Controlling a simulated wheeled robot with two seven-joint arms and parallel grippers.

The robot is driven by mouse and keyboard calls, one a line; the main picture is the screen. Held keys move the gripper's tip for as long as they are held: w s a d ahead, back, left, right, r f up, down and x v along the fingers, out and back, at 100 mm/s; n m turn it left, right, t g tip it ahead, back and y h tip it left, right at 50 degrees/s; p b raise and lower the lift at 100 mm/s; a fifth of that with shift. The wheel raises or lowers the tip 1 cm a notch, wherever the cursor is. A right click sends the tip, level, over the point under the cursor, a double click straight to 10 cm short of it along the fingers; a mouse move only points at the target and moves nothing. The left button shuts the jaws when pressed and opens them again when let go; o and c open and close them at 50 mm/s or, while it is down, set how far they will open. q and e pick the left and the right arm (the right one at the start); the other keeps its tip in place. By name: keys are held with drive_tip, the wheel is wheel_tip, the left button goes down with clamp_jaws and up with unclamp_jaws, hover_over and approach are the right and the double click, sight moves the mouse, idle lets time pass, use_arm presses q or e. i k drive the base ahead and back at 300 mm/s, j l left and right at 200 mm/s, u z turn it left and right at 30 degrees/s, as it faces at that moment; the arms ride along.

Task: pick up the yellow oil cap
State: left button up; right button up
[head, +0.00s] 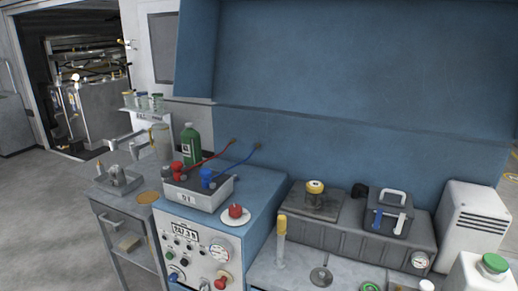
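The yellow oil cap (315,187) is a short round cap with a darker centre. It sits on top of a dark, flat block on the ribbed grey unit (335,235), right of the middle of the head view. Its top and front side show, and nothing covers it. I make out neither of my grippers in this view.
A black box with a pale handle (391,211) stands right of the cap. An upright yellow-topped tube (281,240) stands in front of it, to the left. A blue control cabinet (193,255) carries a battery (197,190) and a red knob on a white dish (235,216).

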sight(316, 187)
drive_tip(key=i+j+z, duration=0.15)
drive_tip(key=j, duration=0.35)
drive_tip(key=i+j+z, duration=0.15)
drive_tip(key=i+j, duration=0.15)
drive_tip(key=j, duration=0.2)
drive_tip(key=i+j+z, duration=0.2)
drive_tip(key=j, duration=0.35)
drive_tip(key=i+j+z, duration=0.15)
drive_tip(key=j, duration=0.4)
drive_tip(key=j+z, duration=0.15)
drive_tip(key=j, duration=0.4)
drive_tip(key=i+j+z, duration=0.15)
drive_tip(key=j, duration=0.45)
